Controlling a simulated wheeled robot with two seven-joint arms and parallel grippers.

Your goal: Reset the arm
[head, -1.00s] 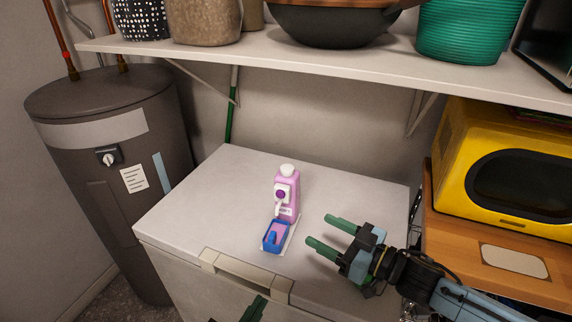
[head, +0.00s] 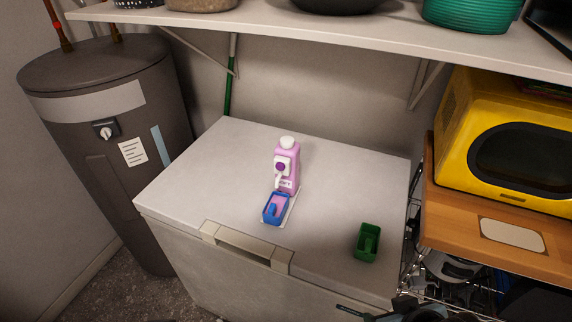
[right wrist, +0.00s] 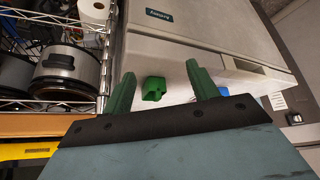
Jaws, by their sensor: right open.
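My right gripper (right wrist: 160,75) shows in the right wrist view with its two green fingers spread apart and nothing between them. In the head view only a dark part of my right arm (head: 410,308) shows at the bottom edge, right of the chest freezer (head: 185,195). A small green tray (head: 367,243) sits on the freezer lid near its front right corner. It also shows beyond the fingers in the right wrist view (right wrist: 153,88), apart from them. My left gripper is not in view.
A pink bottle (head: 288,168) and a blue tray (head: 276,209) stand mid-lid. A brown tank (head: 105,150) is left, a yellow microwave (head: 455,125) on a wooden top right, and a white shelf (head: 320,40) above. A wire rack (right wrist: 90,70) is beside the freezer. The lid's left side is clear.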

